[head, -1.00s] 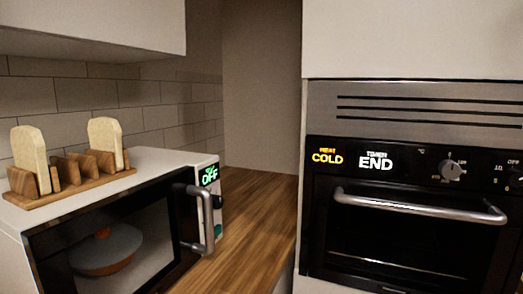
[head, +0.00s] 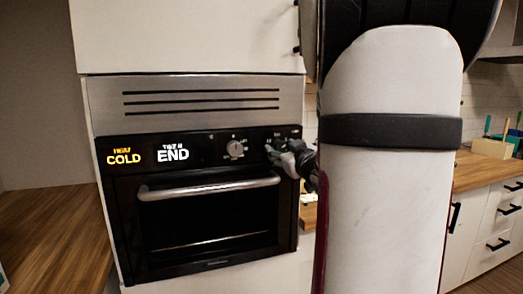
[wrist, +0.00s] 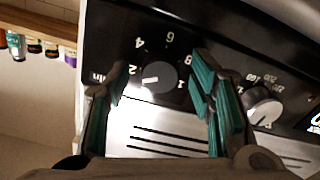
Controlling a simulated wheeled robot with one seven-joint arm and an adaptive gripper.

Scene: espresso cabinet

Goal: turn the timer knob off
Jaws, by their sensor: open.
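The timer knob (wrist: 155,75) shows in the wrist view, round and light-faced, ringed by minute numbers on the oven's black panel (head: 203,149). I cannot read its exact setting. My gripper (wrist: 161,63) is open, with one teal-padded finger on each side of the knob in the picture; I cannot tell whether they touch it. In the head view my gripper (head: 280,155) is at the panel's right end and largely hides the timer knob. The oven display (head: 172,153) reads END under a timer label.
The temperature knob (wrist: 265,105) is close beside the right finger in the wrist view. The oven handle (head: 208,187) sticks out below the panel. A heat display (head: 124,158) reads COLD. A wooden counter (head: 50,230) lies to the left.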

